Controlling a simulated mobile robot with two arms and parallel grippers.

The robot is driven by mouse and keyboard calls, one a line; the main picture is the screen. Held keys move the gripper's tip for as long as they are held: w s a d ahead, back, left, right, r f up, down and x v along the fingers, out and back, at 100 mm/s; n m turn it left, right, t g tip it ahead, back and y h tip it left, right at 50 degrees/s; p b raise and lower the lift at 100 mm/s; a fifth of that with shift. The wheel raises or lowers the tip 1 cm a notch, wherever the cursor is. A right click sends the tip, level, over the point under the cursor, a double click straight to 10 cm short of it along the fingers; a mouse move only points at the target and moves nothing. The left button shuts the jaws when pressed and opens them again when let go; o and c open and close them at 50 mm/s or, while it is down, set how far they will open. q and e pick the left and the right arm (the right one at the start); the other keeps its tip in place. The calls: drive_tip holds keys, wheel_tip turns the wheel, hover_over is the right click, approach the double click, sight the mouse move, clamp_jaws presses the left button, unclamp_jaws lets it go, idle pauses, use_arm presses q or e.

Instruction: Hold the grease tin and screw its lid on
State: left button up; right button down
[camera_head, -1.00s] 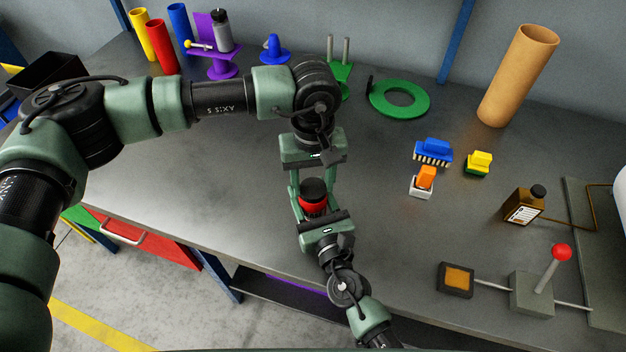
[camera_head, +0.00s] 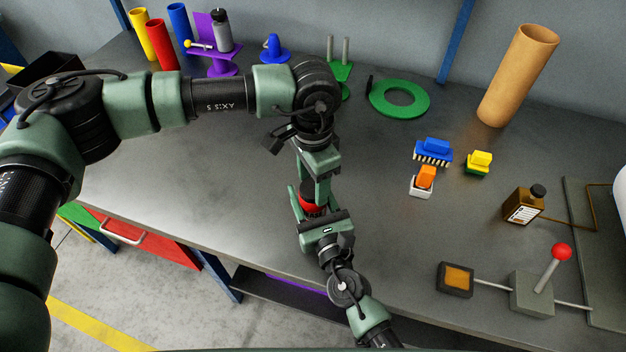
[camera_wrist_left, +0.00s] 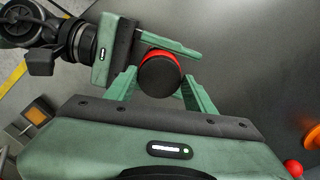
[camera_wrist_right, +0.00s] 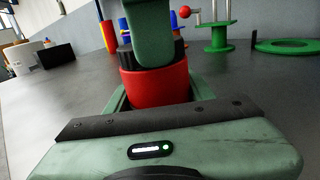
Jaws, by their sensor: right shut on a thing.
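The red grease tin (camera_head: 309,206) stands upright in my right gripper (camera_head: 315,211), whose fingers are shut on its sides. In the right wrist view, the red tin (camera_wrist_right: 155,84) fills the space between the fingers. The black lid (camera_wrist_left: 160,76) sits at the tin's top; its threads are hidden. My left gripper (camera_wrist_left: 161,82) comes from above, with one finger on each side of the lid. I cannot tell whether these fingers press on it. In the right wrist view, a left finger covers much of the lid (camera_wrist_right: 125,56).
Coloured tubes and a purple stand (camera_head: 222,66) are at the back left. The table between is clear.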

use_arm(q)
drive_tip(key=shift+o, duration=0.9)
drive_tip(key=shift+r, duration=2.25)
drive_tip(key=shift+c, duration=0.4)
